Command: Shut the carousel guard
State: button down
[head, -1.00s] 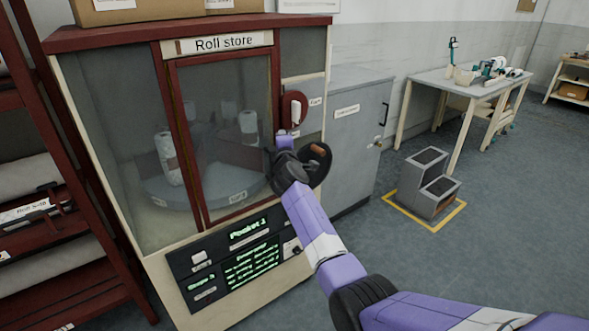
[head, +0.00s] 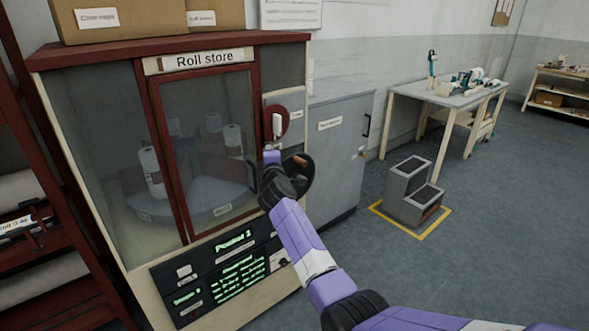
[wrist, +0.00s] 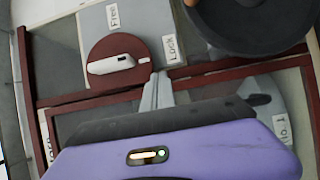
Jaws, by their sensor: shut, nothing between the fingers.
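The carousel guard (head: 204,105) is a red-framed clear door on the front of the Roll store cabinet. Its frame looks close to flush in the head view, but I cannot tell whether a gap remains. The carousel (head: 195,200) with white rolls (head: 151,170) shows through it. To its right is a red disc (head: 283,137) with a white handle (head: 277,125), upright in the head view; the disc also shows in the wrist view (wrist: 97,78) with labels Free and Lock. My gripper (head: 271,155) is shut and empty, just below the disc near the guard's right edge; contact is unclear.
A dark handwheel (head: 298,180) with a brown grip is close to the right of my gripper. A display panel (head: 220,265) is below the guard. Open floor lies at front right.

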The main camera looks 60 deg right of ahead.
jog(key=s+a+p, duration=0.2)
jog(key=s+a, duration=0.1)
jog(key=s, duration=0.7)
jog(key=shift+s, duration=0.35)
